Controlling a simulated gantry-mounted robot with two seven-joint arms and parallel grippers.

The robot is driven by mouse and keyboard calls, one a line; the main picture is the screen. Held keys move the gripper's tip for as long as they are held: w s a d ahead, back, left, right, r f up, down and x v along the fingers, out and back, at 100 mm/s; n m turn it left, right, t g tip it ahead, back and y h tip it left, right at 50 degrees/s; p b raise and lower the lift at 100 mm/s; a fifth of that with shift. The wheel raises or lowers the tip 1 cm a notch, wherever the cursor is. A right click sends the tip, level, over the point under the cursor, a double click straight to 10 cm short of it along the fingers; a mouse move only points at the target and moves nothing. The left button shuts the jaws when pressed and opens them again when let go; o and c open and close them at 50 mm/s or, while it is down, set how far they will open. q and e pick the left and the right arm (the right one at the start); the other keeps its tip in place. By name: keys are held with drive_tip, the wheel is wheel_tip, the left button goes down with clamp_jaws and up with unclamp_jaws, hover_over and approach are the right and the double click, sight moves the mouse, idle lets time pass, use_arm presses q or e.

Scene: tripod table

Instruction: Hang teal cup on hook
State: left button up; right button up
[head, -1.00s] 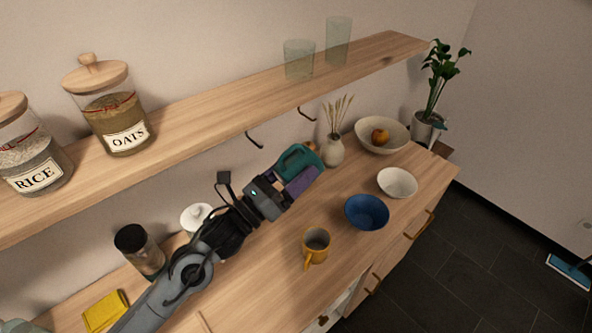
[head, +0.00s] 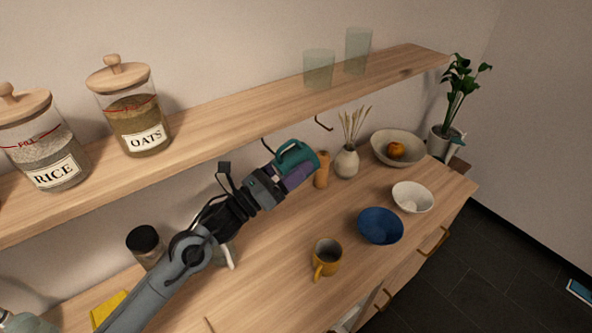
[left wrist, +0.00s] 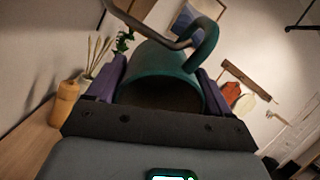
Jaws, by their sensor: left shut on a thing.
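The teal cup (head: 297,158) is held by my left gripper (head: 296,173), just under the wooden shelf. Its purple fingers are shut on the cup's sides. The cup is tilted, with its handle on the upper side. In the left wrist view the cup (left wrist: 160,88) has its mouth facing the camera and its handle (left wrist: 208,45) at upper right. A dark hook (left wrist: 145,27) crosses the picture close to the handle; I cannot tell whether it passes through the loop. In the head view, this hook is mostly hidden, and another free hook (head: 322,124) hangs farther right. My right gripper is out of view.
The shelf (head: 230,120) carries glass jars and two glasses. On the counter below stand a wooden mill (head: 321,172), a vase (head: 346,161), a yellow mug (head: 326,257), a blue bowl (head: 380,226) and a white bowl (head: 412,197). Open counter lies left of the mug.

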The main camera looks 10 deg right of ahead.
use_arm(q)
drive_tip(key=shift+w+a+f, duration=0.1)
drive_tip(key=shift+w+a, duration=0.4)
drive_tip(key=shift+w, duration=0.1)
drive_tip(key=shift+w+a+b, duration=0.3)
drive_tip(key=shift+w+a, duration=0.15)
drive_tip(key=shift+w, duration=0.25)
drive_tip(key=shift+w+a+f+b, duration=0.15)
drive_tip(key=shift+w+f+b, duration=0.4)
drive_tip(key=shift+b, duration=0.55)
drive_tip(key=o, duration=1.1)
drive_tip(key=shift+o, duration=0.6)
drive_tip(key=shift+f, duration=0.15)
